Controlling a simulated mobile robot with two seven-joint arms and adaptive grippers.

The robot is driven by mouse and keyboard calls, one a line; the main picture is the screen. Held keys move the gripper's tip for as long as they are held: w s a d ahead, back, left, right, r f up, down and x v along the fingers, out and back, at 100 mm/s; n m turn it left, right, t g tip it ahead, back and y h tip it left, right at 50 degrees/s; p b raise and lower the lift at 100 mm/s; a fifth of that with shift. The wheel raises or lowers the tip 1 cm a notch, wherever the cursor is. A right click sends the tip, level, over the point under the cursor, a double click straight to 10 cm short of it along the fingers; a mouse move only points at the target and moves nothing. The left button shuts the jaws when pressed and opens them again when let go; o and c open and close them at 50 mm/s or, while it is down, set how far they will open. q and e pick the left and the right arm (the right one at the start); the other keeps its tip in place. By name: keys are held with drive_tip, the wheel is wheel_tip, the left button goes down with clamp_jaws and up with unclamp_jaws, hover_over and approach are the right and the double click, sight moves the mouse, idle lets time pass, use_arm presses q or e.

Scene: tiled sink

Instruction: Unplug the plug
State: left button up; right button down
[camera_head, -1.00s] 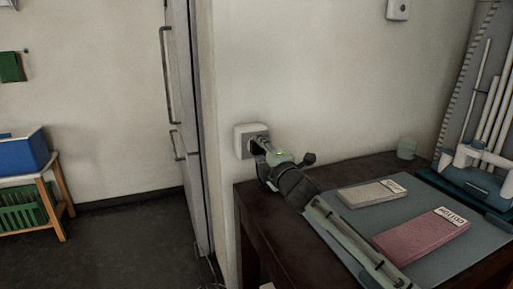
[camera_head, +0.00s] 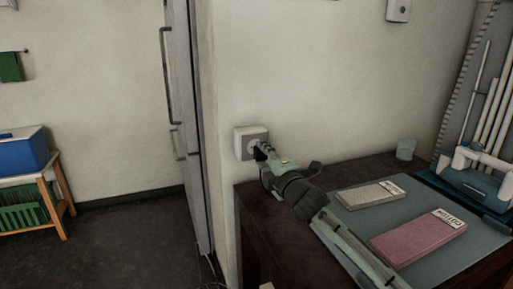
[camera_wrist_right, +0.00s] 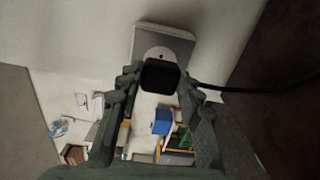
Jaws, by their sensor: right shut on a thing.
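The wall socket (camera_head: 241,138) is a white box with a grey face and a round light recess, low on the wall beside the dark table. It also shows in the right wrist view (camera_wrist_right: 180,40), at the top. My right gripper (camera_head: 262,153) is just in front of it, shut on the black plug (camera_wrist_right: 160,74). The plug sits between the fingertips, and its black cable (camera_wrist_right: 235,90) runs off to the right. Much of the round recess shows around the plug. The plug's pins are hidden, so I cannot see whether they touch the socket. My left gripper is not in view.
The dark table (camera_head: 262,212) holds a grey mat (camera_head: 360,222), a pale block (camera_head: 370,194), a pink block (camera_head: 415,240) and a small green cup (camera_head: 406,149). A rack with white tubes (camera_head: 480,160) stands at right. Open floor lies at left.

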sight(263, 155)
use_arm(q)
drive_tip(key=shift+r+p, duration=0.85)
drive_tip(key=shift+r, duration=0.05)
use_arm(e)
drive_tip(key=shift+v, duration=1.65)
